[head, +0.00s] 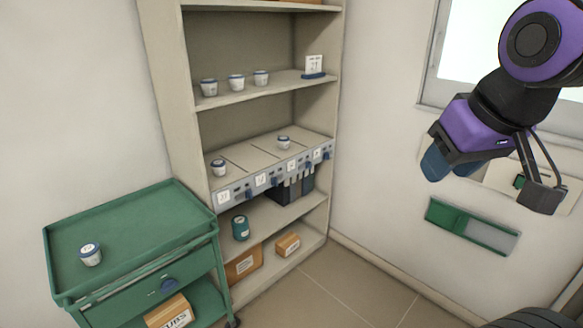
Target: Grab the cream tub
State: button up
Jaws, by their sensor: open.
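Several small pale tubs with blue rims and labels are in view; I cannot tell which is the cream tub. One tub (90,254) stands upright on the green cart's top. Two more, a left tub (218,168) and a right tub (283,142), stand on the shelf with the numbered front. A row of three, the left (209,88), middle (236,82) and right (261,78) tubs, stands on the shelf above. My gripper (452,162) is open and empty at the upper right, well apart from all the tubs. Its fingers are partly hidden.
The green cart (130,222) has a raised rim and stands left of the shelf unit (174,115). A teal jar (240,228) and cardboard boxes (288,244) sit on low shelves. A sign stand (313,68) is on the upper shelf. The floor (345,290) in front is clear.

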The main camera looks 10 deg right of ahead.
aim_at(90, 253)
jog(key=u, duration=1.75)
jog(key=i+l+u, duration=0.65)
jog(key=l+u, duration=0.15)
jog(key=i+l, duration=0.15)
jog(key=l, duration=0.15)
jog(key=i+l, duration=0.15)
jog(key=l, duration=0.2)
jog(key=i+l+u, duration=0.1)
jog(key=l, duration=0.2)
